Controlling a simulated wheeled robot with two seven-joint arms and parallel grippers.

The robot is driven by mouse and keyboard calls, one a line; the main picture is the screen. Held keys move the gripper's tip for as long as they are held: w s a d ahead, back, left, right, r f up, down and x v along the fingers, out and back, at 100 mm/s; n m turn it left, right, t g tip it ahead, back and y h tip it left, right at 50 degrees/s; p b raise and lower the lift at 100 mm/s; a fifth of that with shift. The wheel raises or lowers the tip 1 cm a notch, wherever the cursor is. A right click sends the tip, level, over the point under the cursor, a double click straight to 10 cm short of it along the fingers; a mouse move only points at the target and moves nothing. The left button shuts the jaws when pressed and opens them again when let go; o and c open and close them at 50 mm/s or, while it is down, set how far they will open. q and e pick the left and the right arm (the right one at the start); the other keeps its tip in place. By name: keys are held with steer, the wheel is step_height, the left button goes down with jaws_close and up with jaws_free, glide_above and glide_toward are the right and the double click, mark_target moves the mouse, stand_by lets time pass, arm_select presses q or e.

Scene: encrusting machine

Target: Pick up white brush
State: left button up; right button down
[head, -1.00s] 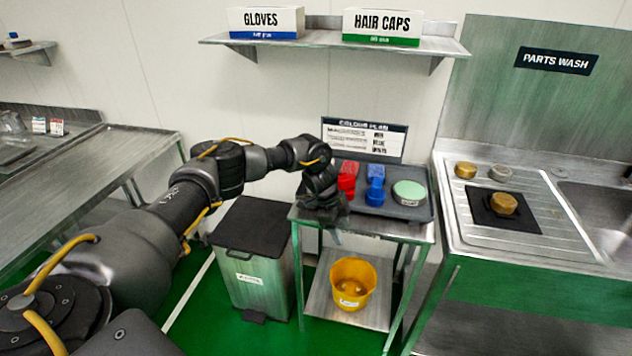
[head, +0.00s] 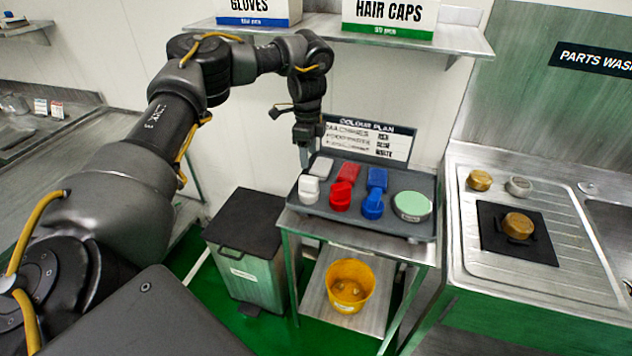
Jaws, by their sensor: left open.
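The white brush (head: 310,188) lies at the left end of the grey tray (head: 341,217) on the small steel table. Its rounded part is toward the front and its flat part toward the back. A red brush (head: 343,192) and a blue brush (head: 374,199) lie to its right. My left gripper (head: 304,158) is open and empty, pointing down just above and behind the white brush's front part, near the tray's left back edge. Whether it touches anything cannot be told. My right gripper is not in view.
A round green-topped tub (head: 411,206) sits at the tray's right end. The colour plan sign (head: 368,139) stands behind the tray, close to my left gripper. A shelf (head: 330,36) with boxes is above. A bin (head: 247,255) stands left, a yellow bucket (head: 349,285) below, a sink counter right.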

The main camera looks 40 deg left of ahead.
mark_target(308, 178)
arm_select(q)
steer(key=shift+s+f, duration=0.2)
steer(key=shift+f, duration=0.85)
steer(key=shift+a+f, duration=0.25)
steer(key=shift+f, duration=0.85)
steer(key=shift+w+f, duration=0.15)
steer(key=shift+f, duration=0.4)
steer(key=shift+d, duration=0.1)
steer(key=shift+f+p, duration=0.15)
steer(key=shift+p, duration=0.25)
steer(key=f+p, duration=0.1)
steer(key=f, duration=0.1)
steer(key=f+p, duration=0.1)
steer(key=f, duration=0.2)
steer(key=shift+w, duration=0.2)
steer(key=shift+r, duration=0.1)
steer(key=shift+c, duration=0.8)
steer(key=c, duration=1)
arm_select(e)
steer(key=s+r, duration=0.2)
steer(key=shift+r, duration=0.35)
